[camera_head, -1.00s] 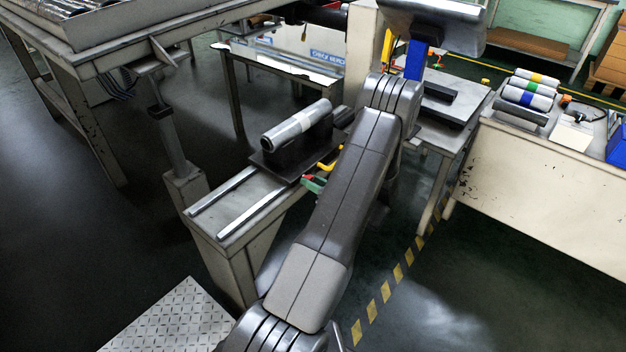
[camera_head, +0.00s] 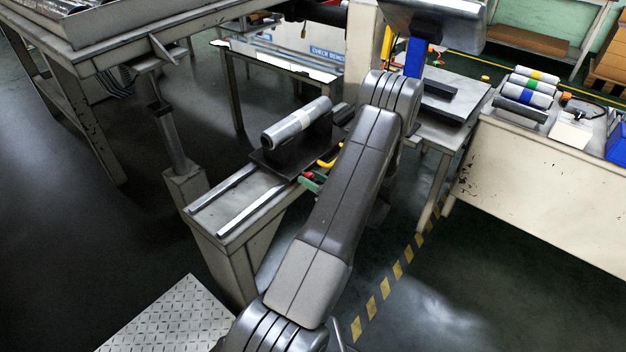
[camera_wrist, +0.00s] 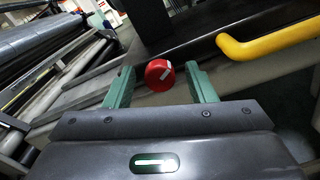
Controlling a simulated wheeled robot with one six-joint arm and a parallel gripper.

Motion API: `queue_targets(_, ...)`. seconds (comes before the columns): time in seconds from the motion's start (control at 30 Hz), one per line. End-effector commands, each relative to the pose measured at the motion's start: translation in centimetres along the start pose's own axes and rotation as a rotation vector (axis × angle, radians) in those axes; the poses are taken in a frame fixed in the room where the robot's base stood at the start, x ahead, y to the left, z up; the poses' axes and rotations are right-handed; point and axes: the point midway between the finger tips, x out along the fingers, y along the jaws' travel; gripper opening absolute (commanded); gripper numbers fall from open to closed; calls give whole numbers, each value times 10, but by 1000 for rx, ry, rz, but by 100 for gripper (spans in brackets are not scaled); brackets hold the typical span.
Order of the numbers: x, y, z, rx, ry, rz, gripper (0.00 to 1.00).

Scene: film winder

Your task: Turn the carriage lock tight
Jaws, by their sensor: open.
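The carriage lock is a red round knob (camera_wrist: 159,75) with a white mark on its face. In the wrist view it sits between the two green fingers of my gripper (camera_wrist: 160,88), a little beyond their tips or level with them; I cannot tell which. The fingers are apart, with a gap on each side of the knob. In the head view the gripper (camera_head: 312,182) shows as a green bit beside the carriage (camera_head: 275,160), with a speck of red by it. The carriage is a dark block on rails, bearing a grey roll (camera_head: 297,124). My arm hides part of it.
A yellow handle (camera_wrist: 280,38) sticks out right of the knob, close to the right finger; it also shows in the head view (camera_head: 330,160). Two bare rails (camera_head: 222,188) run to the front left on the bench. A table with several rolls (camera_head: 528,90) stands at right.

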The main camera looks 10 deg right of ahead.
Motion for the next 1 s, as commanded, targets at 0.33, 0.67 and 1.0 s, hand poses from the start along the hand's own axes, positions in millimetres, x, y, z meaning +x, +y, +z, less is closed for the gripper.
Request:
queue_targets(0.33,-42,-1,2,0,-2,-5,50)
queue_targets(0.67,-114,0,1,0,-2,-3,50)
queue_targets(1.0,-139,0,0,0,-1,0,50)
